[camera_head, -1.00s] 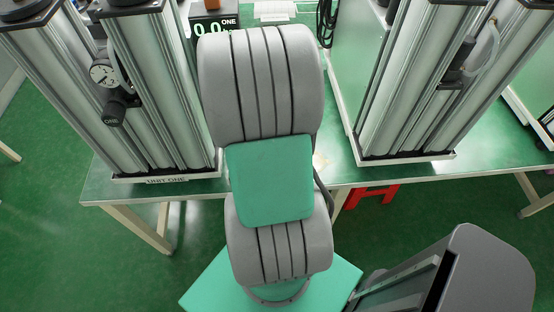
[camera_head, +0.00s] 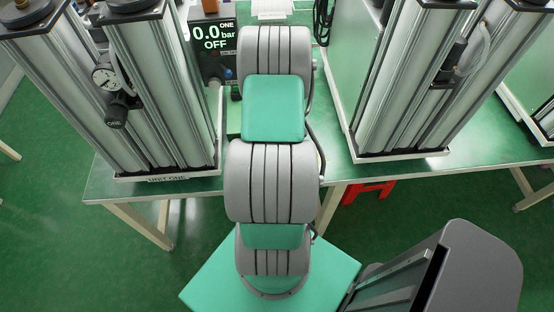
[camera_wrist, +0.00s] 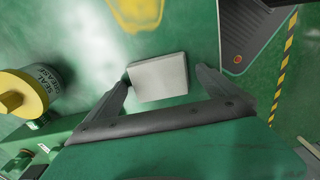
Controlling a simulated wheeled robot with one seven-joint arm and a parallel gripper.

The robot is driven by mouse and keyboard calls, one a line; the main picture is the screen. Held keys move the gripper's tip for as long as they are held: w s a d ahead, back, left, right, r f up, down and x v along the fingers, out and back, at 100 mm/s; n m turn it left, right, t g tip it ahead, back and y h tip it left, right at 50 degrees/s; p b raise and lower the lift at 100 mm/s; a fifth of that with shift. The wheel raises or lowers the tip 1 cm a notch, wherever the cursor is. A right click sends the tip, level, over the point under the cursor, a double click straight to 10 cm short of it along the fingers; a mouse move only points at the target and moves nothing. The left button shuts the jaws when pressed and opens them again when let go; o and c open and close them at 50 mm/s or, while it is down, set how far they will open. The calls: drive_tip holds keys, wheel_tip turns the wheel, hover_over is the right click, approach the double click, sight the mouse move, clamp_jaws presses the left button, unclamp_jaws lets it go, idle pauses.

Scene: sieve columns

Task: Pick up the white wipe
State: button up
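The white wipe (camera_wrist: 158,77) is a small pale rectangle lying on the green surface in the wrist view, slightly tilted. My gripper (camera_wrist: 162,71) is open, with one dark finger to the left of the wipe and one to its right. The left fingertip appears close to the wipe's left edge; a narrow gap shows on the right. I cannot tell how far the fingertips are above the surface. In the head view my own arm hides the gripper, and I cannot make out the wipe.
A yellow-lidded seal grease tub (camera_wrist: 30,92) stands at left in the wrist view. A yellow marking (camera_wrist: 137,12) lies beyond the wipe. A dark plate (camera_wrist: 245,35) is at upper right. In the head view, metal columns (camera_head: 165,90) stand left and more columns (camera_head: 415,80) right; a display (camera_head: 212,42) reads 0.0 bar OFF.

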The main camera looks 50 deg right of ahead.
drive_tip(key=c, duration=1.3)
drive_tip(key=shift+r, duration=0.1)
drive_tip(key=shift+d+r, duration=0.1)
drive_tip(key=shift+r, duration=0.1)
wheel_tip(320, 180, up, 3)
drive_tip(key=shift+f+b, duration=0.1)
drive_tip(key=shift+b, duration=0.65)
drive_tip(key=a+r, duration=0.1)
drive_tip(key=s+a+r, duration=0.1)
drive_tip(key=r, duration=0.1)
drive_tip(key=s+a+r, duration=0.1)
drive_tip(key=shift+s+r, duration=0.25)
drive_tip(key=s+a+r+b, duration=0.1)
drive_tip(key=s+a+r, duration=0.4)
drive_tip(key=s+a, duration=0.2)
drive_tip(key=shift+a, duration=0.3)
drive_tip(key=o, duration=0.7)
drive_tip(key=c, duration=0.6)
